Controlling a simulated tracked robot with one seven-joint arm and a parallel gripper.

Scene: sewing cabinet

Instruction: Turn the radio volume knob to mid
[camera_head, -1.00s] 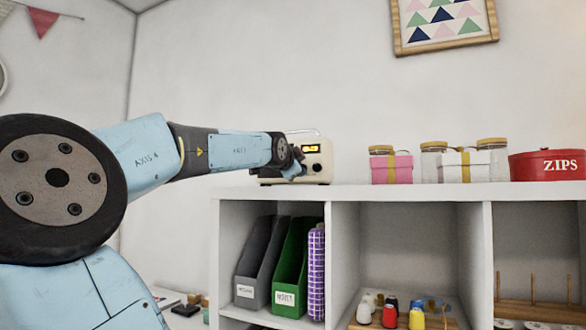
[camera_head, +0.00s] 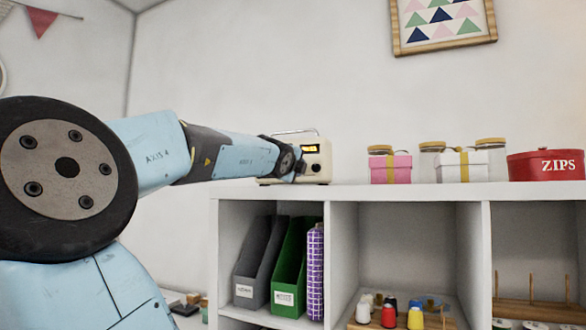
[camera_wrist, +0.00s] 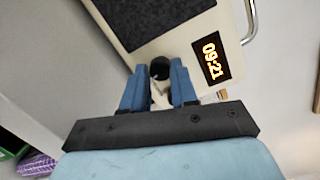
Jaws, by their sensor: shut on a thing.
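The cream radio (camera_head: 326,160) stands on top of the white cabinet, with a lit display and a carrying handle. In the wrist view its cream front (camera_wrist: 187,45) is seen close up and rotated, with the display (camera_wrist: 211,56) reading 09:21. My gripper (camera_wrist: 159,80) is at the radio's front, its two blue fingers shut on a black knob (camera_wrist: 160,67). The knob's pointer mark cannot be made out.
Right of the radio on the cabinet top (camera_head: 400,189) stand a pink box (camera_head: 390,171), a white box (camera_head: 452,168), glass jars and a red ZIPS tin (camera_head: 546,166). Dark speaker cloth (camera_wrist: 135,15) lies beside the gripped knob.

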